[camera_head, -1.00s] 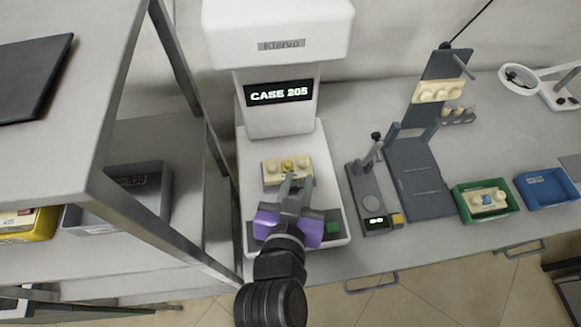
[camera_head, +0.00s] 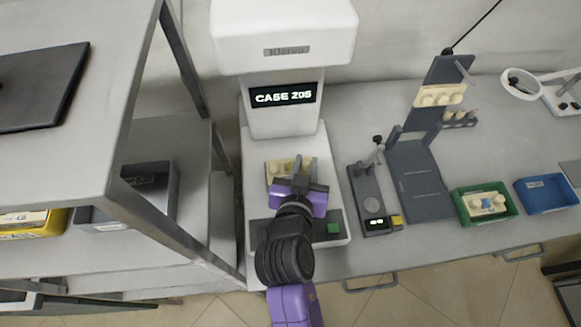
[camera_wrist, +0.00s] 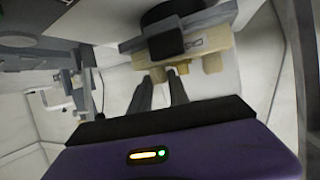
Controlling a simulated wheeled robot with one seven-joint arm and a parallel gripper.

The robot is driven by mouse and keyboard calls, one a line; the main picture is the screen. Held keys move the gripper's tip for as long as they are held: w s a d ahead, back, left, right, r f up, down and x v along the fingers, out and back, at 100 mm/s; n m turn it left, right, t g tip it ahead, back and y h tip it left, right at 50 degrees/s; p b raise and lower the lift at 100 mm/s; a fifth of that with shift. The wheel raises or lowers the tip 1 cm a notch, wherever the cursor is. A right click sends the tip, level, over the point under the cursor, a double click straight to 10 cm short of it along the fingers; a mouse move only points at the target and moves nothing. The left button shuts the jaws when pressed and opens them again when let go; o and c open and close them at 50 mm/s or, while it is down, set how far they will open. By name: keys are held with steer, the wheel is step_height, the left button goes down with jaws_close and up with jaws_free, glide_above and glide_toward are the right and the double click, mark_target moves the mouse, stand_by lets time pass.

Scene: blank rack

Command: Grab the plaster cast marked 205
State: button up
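A cream plaster cast (camera_head: 276,169) with a yellow part sits on the bed of the white Klervo machine (camera_head: 284,52), whose screen reads CASE 205. In the wrist view the cast (camera_wrist: 216,54) shows a small label, too small to read, and a dark block covers part of it. My purple gripper (camera_head: 299,172) is over the front of the cast and hides its middle. In the wrist view the two fingers of my gripper (camera_wrist: 161,76) are apart with a gap between them, their tips close to the cast. I cannot tell whether they touch it.
A grey shelf rack (camera_head: 150,150) stands close on the left, with bins on it. Right of the machine are a small dark device (camera_head: 371,200), a dark stand (camera_head: 420,180) holding another cast (camera_head: 437,96), a green tray (camera_head: 487,212) with a cast, and an empty-looking blue tray (camera_head: 545,194).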

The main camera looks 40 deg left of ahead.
jaws_close()
steer(key=shift+r, duration=0.1)
